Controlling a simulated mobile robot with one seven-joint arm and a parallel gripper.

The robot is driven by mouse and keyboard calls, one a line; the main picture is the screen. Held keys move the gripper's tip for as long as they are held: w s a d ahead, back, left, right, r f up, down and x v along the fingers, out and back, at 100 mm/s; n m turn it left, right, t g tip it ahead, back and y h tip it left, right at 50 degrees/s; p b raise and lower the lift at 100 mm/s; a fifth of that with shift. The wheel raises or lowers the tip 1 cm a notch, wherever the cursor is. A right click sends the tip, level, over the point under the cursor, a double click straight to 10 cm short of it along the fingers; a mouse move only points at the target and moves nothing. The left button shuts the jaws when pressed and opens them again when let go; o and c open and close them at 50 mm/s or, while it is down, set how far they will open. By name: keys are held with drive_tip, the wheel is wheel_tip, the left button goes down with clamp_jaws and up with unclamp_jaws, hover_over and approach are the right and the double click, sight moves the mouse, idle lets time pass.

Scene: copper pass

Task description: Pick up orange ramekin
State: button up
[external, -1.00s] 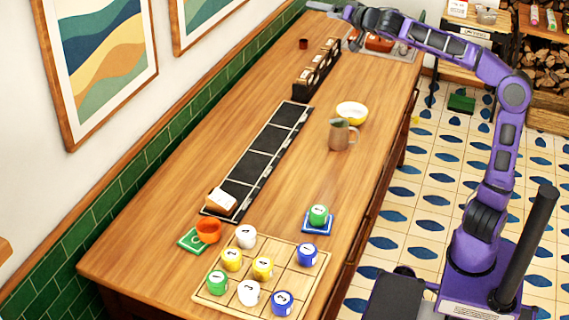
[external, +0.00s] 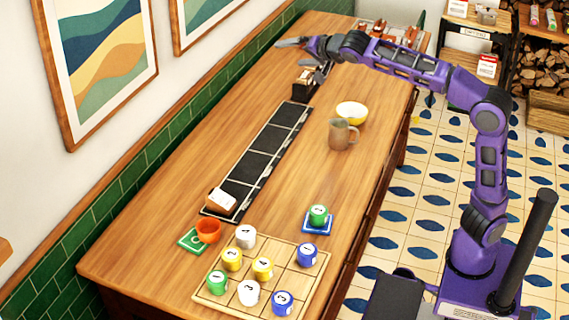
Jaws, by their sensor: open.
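The orange ramekin (external: 208,231) sits upright at the near left of the wooden table, on or against the green square coaster (external: 192,241). My gripper (external: 290,44) is open over the far end of the table, far from the ramekin. My arm reaches across from the right, and its end partly covers the dark holder (external: 305,85) there. Nothing shows between the fingers, though they are small in this view.
A wooden grid board (external: 290,262) with several numbered cups lies right of the ramekin. A blue coaster (external: 316,228) bears a green cup.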

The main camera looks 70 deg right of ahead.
drive_tip(key=w+a+f+m+g+y, duration=0.1)
drive_tip(key=a+f+g+y, duration=0.15)
drive_tip(key=f, duration=0.75)
drive_tip(key=w+a+f+m+g+y, duration=0.15)
drive_tip(key=a+f, duration=0.25)
drive_tip(key=f, duration=0.5)
drive_tip(key=a+f+m+g+y, duration=0.1)
drive_tip(key=a+f+g+y, duration=0.15)
drive_tip(key=f, duration=0.75)
drive_tip(key=m+t+y+b, duration=0.3)
drive_tip(key=m+y, duration=0.3)
drive_tip(key=y, duration=0.5)
approach(200, 235)
drive_tip(key=shift+g+h, duration=0.25)
drive_tip(key=shift+w+d+x, duration=0.1)
drive_tip(key=shift+w+x, duration=0.05)
drive_tip(key=shift+x, duration=0.75)
drive_tip(key=shift+w+d+x, duration=0.1)
drive_tip(key=shift+x, duration=0.75)
drive_tip(key=shift+w+d+x, duration=0.1)
drive_tip(key=shift+w+x, duration=0.05)
drive_tip(key=shift+x, duration=0.75)
drive_tip(key=shift+s+f, duration=0.1)
drive_tip(key=shift+c, duration=0.2)
